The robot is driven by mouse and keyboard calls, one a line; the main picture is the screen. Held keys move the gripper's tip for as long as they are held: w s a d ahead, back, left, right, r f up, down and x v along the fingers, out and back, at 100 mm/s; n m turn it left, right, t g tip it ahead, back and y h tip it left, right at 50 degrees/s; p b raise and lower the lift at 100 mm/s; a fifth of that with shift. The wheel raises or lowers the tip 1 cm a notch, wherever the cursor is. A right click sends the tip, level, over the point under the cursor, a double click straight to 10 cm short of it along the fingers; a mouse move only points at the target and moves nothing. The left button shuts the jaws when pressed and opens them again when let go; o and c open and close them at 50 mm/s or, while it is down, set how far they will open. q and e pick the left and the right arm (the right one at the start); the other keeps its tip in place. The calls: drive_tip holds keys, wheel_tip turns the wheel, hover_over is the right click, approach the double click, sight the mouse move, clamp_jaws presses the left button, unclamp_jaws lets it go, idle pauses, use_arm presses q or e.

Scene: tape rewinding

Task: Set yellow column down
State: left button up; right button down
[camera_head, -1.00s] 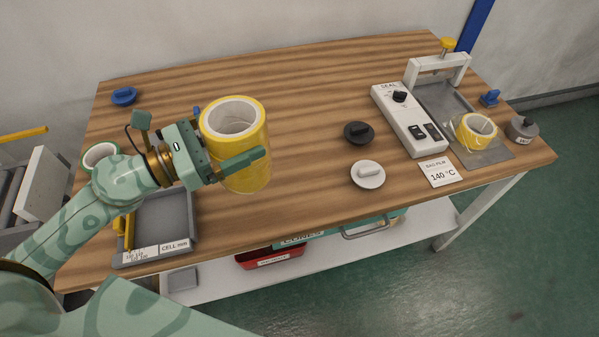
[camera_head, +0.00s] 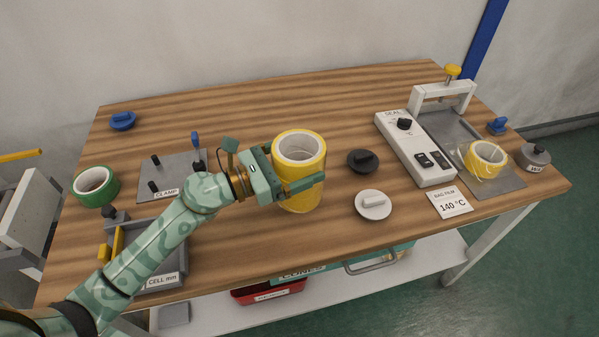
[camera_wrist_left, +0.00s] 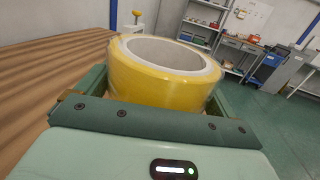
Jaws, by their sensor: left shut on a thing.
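The yellow column (camera_head: 300,182), a tall hollow yellow roll with a pale core, is upright near the middle of the wooden table (camera_head: 270,113). My left gripper (camera_head: 302,185) is shut on it, with a finger across its near side. In the left wrist view the column's open top (camera_wrist_left: 165,66) stands between the two jaws. I cannot tell whether its base touches the tabletop. My right gripper is not in view.
A black knob disc (camera_head: 363,161) and a white one (camera_head: 373,204) lie just right of the column. The sealer (camera_head: 415,150) and a smaller yellow roll (camera_head: 485,160) are farther right. A green roll (camera_head: 96,186) and the clamp plate (camera_head: 172,172) are left. The back middle is clear.

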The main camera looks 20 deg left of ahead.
use_arm(q)
wheel_tip(320, 180, down, 4)
drive_tip(key=shift+w+d+r+b, duration=0.1)
drive_tip(key=shift+w+b, duration=0.05)
drive_tip(key=shift+b, duration=0.95)
drive_tip(key=o, duration=1)
drive_tip(key=shift+o, duration=0.2)
drive_tip(key=v, duration=1.2)
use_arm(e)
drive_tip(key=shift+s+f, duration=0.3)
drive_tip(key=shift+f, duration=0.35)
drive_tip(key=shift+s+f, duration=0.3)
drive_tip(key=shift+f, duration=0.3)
use_arm(q)
drive_tip(key=shift+r, duration=0.1)
